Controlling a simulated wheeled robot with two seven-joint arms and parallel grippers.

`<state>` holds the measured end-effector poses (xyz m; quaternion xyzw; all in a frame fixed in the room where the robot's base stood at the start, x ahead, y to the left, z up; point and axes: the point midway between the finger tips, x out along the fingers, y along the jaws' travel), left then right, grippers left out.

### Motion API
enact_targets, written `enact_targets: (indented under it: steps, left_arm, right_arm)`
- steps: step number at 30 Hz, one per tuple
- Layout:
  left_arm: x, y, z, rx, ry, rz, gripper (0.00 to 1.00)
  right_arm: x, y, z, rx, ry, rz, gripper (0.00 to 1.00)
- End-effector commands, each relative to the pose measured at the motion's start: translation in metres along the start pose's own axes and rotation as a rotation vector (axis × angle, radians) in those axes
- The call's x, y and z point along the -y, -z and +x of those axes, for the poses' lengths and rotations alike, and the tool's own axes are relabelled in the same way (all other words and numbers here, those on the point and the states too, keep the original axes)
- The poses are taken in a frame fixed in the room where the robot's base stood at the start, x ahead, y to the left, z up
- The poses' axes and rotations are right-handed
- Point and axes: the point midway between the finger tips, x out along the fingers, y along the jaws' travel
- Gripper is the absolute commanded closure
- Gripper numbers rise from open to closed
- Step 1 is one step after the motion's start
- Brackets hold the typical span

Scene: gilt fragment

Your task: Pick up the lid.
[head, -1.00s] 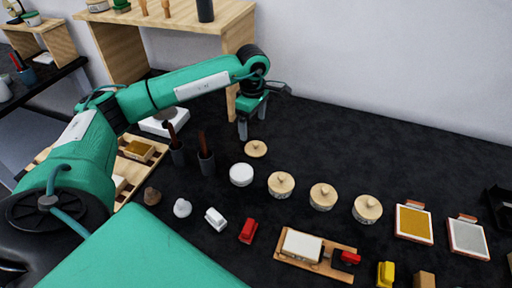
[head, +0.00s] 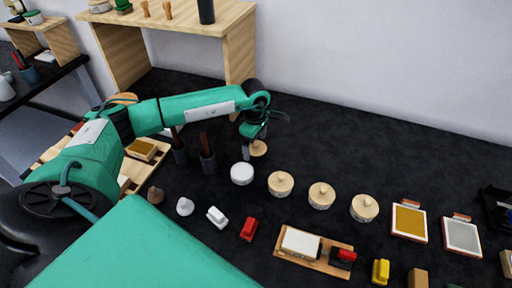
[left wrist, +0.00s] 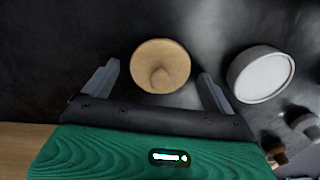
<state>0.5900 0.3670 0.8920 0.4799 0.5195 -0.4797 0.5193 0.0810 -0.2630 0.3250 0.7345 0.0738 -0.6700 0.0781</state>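The lid (head: 259,148) is a round, light wooden disc with a small knob, lying on the dark tabletop behind the white round jar. In the left wrist view the lid (left wrist: 160,60) shows whole, its knob toward the gripper. My left gripper (head: 256,146) is low at the lid, pointing down, its near finger in front of the lid's left side. In the left wrist view the gripper (left wrist: 158,74) is open, one finger on each side of the lid with gaps. Nothing is held. My right gripper is not in view.
The white round jar (head: 242,173) stands close in front of the lid. Several jars with wooden knobbed lids (head: 281,183) stand to the right. Dark cups with brown handles (head: 208,161) stand to the left. The table behind and right of the lid is clear.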

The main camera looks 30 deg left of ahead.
Motion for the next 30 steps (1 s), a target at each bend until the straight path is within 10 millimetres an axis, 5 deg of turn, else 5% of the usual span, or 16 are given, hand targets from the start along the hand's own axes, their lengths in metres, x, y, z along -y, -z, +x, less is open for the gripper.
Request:
enact_targets:
  steps: [1, 7, 20, 26, 30]
  left_arm:
    - [0.0, 0.0, 0.0, 0.0, 0.0, 0.0, 0.22]
    - [0.0, 0.0, 0.0, 0.0, 0.0, 0.0, 0.58]
    - [-0.001, 0.0, -0.01, 0.001, -0.002, 0.001, 0.58]
    - [-0.002, 0.0, -0.042, 0.001, -0.006, 0.0, 0.58]
    - [-0.002, 0.0, -0.08, 0.001, -0.007, 0.001, 0.58]
  right_arm:
    - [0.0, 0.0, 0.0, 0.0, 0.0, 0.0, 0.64]
    - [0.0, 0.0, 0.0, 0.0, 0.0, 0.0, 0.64]
    - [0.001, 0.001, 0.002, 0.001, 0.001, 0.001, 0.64]
    - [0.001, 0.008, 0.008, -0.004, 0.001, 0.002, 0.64]
    - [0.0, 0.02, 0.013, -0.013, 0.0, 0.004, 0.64]
